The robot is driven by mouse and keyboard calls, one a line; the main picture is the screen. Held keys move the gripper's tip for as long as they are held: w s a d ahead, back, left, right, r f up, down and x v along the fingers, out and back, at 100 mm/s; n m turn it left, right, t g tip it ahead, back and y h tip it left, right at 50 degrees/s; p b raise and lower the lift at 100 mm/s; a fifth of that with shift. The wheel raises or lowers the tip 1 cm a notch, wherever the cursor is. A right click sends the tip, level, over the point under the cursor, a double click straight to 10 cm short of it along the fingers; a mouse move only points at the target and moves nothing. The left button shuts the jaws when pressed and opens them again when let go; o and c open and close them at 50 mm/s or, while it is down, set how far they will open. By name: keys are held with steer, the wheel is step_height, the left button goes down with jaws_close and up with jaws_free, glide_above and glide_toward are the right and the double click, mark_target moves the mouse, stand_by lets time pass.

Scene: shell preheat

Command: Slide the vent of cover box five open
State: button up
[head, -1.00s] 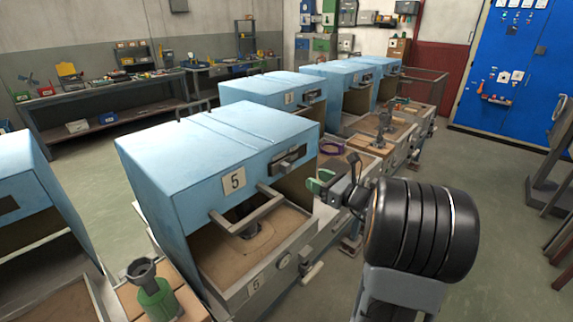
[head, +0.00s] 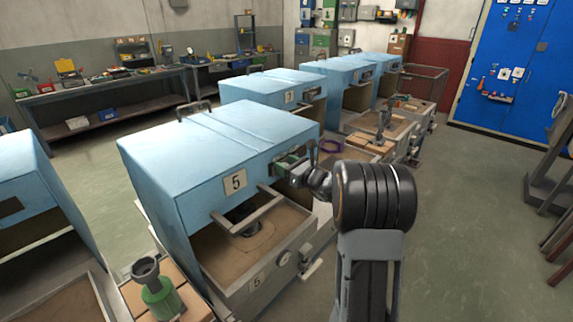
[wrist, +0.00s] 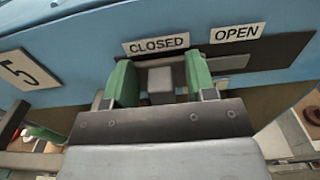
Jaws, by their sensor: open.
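Cover box five (head: 220,150) is a light blue box with a "5" plate (head: 234,182) on its front. Its vent (wrist: 232,64) is a dark slotted plate under the labels CLOSED (wrist: 156,44) and OPEN (wrist: 237,33). The vent's grey knob (wrist: 161,85) is under the CLOSED label. My gripper (wrist: 158,82) has green fingers, which stand on either side of the knob in the wrist view, with gaps visible. In the head view my gripper (head: 290,166) is at the box's upper front right, and my wrist partly hides the vent.
A handle bar (head: 250,212) sticks out below the vent, over a sand-filled tray (head: 240,285). A green funnel-topped can (head: 156,290) stands at the lower left. More blue boxes (head: 280,92) stand behind.

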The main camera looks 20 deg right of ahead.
jaws_close()
stand_by(0.5)
